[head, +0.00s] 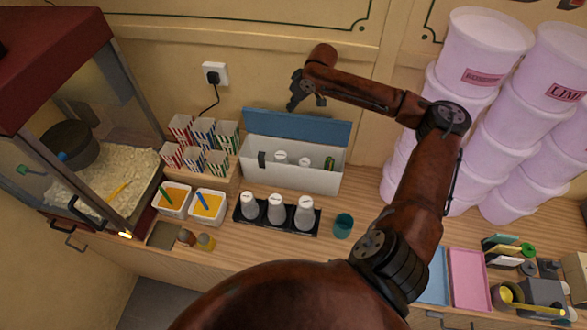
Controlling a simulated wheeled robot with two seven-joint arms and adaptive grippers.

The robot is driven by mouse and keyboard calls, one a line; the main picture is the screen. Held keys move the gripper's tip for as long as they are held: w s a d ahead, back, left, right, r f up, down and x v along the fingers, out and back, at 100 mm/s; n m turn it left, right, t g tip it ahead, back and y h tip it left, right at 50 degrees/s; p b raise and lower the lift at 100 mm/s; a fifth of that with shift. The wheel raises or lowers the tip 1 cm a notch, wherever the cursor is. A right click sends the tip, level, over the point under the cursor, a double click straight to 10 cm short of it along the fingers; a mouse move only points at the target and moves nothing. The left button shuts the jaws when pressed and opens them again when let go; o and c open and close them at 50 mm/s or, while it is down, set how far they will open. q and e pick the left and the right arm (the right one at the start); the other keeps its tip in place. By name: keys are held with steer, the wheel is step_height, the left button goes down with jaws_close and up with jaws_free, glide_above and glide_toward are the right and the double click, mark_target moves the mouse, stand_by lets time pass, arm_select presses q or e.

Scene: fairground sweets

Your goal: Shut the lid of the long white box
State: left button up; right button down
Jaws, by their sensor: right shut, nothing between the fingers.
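The long white box (290,179) stands on the wooden counter against the back wall. Its blue lid (300,126) is raised at the back edge, leaning toward the wall, so the box is open. Inside I see a few white-topped items and something green at the right end. My right gripper (293,104) is above the lid's upper edge, near its middle, with the fingers pointing down and shut on nothing. I cannot tell whether it touches the lid. My left gripper is not in view.
Striped popcorn boxes (202,143) stand left of the box. A black tray of shakers (277,217) and a teal cup (343,225) stand in front. Stacked pink tubs (470,80) rise at the right. A popcorn machine (70,120) fills the left.

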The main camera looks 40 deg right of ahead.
mark_target(291, 117)
steer(key=shift+f, duration=0.2)
steer(key=shift+f, duration=0.6)
steer(key=shift+s+a+f+p, duration=0.2)
steer(key=shift+s+a+p, duration=0.7)
steer(key=shift+s+a, duration=0.25)
steer(key=shift+a, duration=0.1)
steer(key=shift+f, duration=0.1)
